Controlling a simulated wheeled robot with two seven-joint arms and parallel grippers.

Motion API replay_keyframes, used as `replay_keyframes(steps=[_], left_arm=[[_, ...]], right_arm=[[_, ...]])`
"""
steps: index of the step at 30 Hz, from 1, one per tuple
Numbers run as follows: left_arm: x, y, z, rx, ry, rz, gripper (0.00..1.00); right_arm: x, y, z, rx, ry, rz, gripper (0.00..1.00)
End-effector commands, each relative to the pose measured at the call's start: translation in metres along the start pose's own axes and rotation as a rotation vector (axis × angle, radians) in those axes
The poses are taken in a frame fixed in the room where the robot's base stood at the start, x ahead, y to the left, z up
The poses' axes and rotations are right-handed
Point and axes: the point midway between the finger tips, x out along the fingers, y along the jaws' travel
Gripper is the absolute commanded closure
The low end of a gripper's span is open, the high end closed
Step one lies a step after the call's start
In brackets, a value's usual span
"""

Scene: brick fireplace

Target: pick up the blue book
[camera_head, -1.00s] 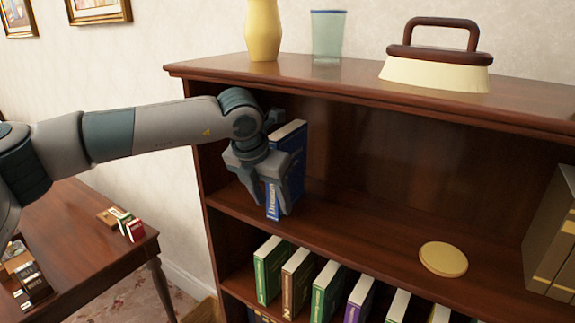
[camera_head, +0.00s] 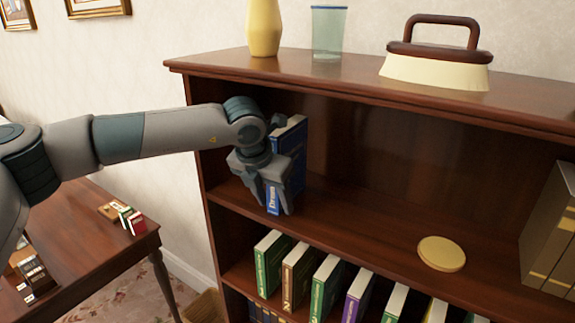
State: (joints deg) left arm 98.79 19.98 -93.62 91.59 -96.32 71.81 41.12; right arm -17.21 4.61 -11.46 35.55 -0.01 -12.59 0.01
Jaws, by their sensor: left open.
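The blue book (camera_head: 291,142) stands upright on the upper shelf of the wooden bookcase, close to its left side wall. Its pale page edge shows at the top and part of its lettered spine shows low between my fingers. My left gripper (camera_head: 276,203) is open in front of the book, with its fingers pointing down around the lower spine. The fingers and wrist hide much of the book's front. I cannot tell whether they touch it. My right gripper is not in view.
The bookcase shelf (camera_head: 365,222) is clear to the right up to a round yellow disc (camera_head: 441,254) and tan volumes (camera_head: 551,235). Several books stand on the shelf below. A yellow vase (camera_head: 264,28), a glass (camera_head: 328,32) and a brush (camera_head: 436,68) stand on top. A table (camera_head: 95,240) is at left.

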Motion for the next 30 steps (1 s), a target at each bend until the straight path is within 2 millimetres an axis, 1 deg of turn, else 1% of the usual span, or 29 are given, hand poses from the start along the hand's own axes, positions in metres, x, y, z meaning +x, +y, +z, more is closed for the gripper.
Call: replay_keyframes(steps=[13, 14, 15, 17, 18, 19, 20, 30], left_arm=[[0.0021, 0.0001, -0.0009, 0.000, 0.000, 0.000, 0.53], [0.0018, 0.0001, -0.0008, 0.000, 0.000, 0.000, 0.55], [0.0015, 0.0001, -0.0007, 0.000, 0.000, 0.000, 0.65], [0.0016, 0.0001, -0.0007, 0.000, 0.001, 0.000, 0.79], [0.0016, 0.0001, -0.0008, 0.000, 0.001, 0.000, 0.89], [0.0016, 0.0001, -0.0008, 0.000, 0.001, 0.000, 0.96], [0.0017, 0.0001, -0.0008, 0.000, 0.001, 0.000, 1.00], [0.0002, 0.0002, 0.0005, 0.000, -0.002, 0.000, 1.00]], right_arm=[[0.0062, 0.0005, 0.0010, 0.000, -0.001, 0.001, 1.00], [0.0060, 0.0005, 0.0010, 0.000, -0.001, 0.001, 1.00], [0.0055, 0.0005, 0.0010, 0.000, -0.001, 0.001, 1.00], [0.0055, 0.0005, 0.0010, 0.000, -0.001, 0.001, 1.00], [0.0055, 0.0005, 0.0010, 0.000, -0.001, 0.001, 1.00], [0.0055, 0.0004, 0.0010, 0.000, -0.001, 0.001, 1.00], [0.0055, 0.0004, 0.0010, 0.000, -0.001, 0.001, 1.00], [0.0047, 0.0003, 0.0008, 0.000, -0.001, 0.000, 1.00]])
